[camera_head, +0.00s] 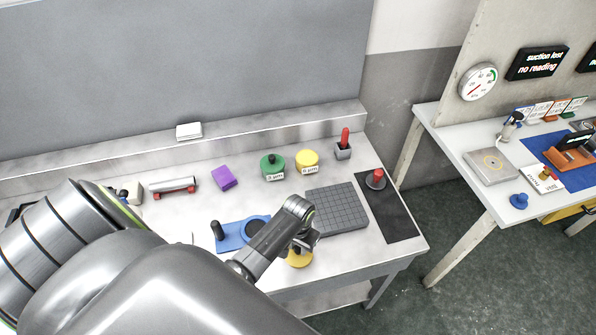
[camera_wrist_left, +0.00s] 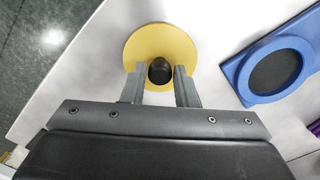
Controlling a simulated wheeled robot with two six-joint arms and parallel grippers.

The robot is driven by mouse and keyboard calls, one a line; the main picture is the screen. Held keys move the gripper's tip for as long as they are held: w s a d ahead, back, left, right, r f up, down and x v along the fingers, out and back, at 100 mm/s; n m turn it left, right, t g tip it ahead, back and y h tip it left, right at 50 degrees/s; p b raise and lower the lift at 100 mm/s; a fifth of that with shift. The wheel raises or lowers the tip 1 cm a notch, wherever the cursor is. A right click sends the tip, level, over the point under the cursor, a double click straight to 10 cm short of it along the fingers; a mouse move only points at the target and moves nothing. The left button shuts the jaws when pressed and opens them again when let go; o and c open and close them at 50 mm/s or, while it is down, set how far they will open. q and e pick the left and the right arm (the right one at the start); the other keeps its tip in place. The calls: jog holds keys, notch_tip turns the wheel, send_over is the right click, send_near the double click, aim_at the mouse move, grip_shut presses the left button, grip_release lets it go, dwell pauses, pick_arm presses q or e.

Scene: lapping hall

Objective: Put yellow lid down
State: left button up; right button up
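The yellow lid (camera_wrist_left: 150,40) is a round disc with a black knob (camera_wrist_left: 160,71). In the left wrist view the fingers of my left gripper (camera_wrist_left: 160,80) stand on both sides of the knob and appear closed on it. In the head view the lid (camera_head: 299,259) shows under my left gripper (camera_head: 302,243) by the bench's front edge, partly hidden by the gripper. I cannot tell whether it touches the bench top. A yellow pot (camera_head: 307,161) with a white label stands farther back, with no knob showing on top. My right gripper is not in view.
A blue fixture (camera_head: 232,236) with a dark round recess lies left of the lid. A grey gridded plate (camera_head: 337,209) and a black mat (camera_head: 397,222) with a red-handled piece (camera_head: 376,179) lie to the right. A green pot (camera_head: 272,168) and purple block (camera_head: 223,177) stand behind.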

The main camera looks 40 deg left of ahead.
aim_at(298, 248)
pick_arm(q)
jog(key=o, duration=0.3)
notch_tip(298, 248, up, 12)
jog(key=b, duration=0.1)
jog(key=shift+r, duration=0.15)
dwell(0.5)
dwell(0.4)
